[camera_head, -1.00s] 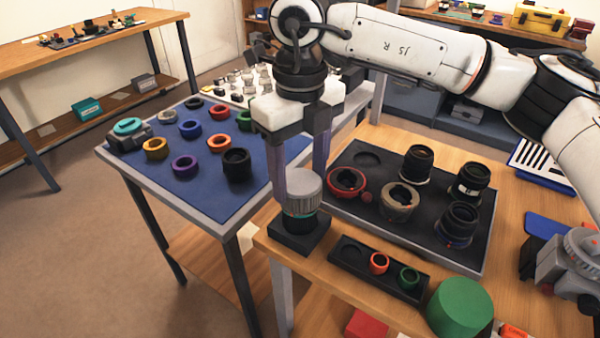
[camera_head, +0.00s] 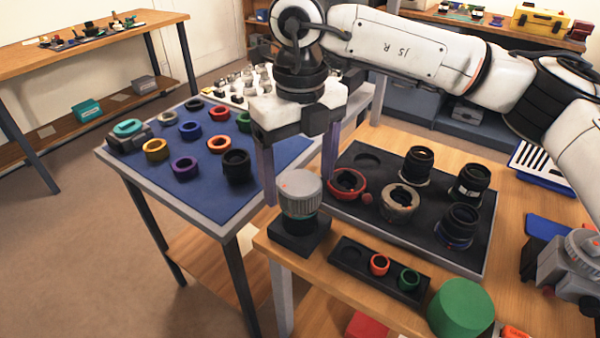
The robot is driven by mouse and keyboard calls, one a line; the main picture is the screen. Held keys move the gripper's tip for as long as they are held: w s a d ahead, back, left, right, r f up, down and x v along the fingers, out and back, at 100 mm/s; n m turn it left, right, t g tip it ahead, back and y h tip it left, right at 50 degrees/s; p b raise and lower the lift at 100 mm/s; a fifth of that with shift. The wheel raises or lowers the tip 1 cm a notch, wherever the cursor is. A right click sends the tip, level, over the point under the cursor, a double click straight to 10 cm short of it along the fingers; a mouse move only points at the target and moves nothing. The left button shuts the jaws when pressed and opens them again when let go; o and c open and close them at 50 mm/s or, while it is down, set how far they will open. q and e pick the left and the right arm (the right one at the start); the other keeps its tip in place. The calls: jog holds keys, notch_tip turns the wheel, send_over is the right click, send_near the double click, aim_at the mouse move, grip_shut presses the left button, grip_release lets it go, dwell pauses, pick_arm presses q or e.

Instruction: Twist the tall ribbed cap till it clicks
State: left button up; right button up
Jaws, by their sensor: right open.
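The tall ribbed cap (camera_head: 299,193) is grey with a paler top and a small red mark. It sits upright over a dark and teal part on a black square block (camera_head: 299,237) at the table's near left corner. My right gripper (camera_head: 298,196) points down above it, open. One finger is to the left of the cap and the other to the right and a little behind; a gap shows on both sides. The left gripper is not in view.
A black tray (camera_head: 370,215) with several lens parts lies right of the cap. A small tray (camera_head: 348,257) with rings and a green cylinder (camera_head: 460,307) are in front. A blue-topped table (camera_head: 210,190) with coloured rings stands left.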

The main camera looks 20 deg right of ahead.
aim_at(300, 182)
jog(key=shift+r, duration=0.5)
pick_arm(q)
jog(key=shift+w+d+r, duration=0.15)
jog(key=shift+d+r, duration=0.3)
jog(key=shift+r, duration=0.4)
pick_arm(e)
notch_tip(300, 182, up, 9)
jog(key=shift+r, duration=0.15)
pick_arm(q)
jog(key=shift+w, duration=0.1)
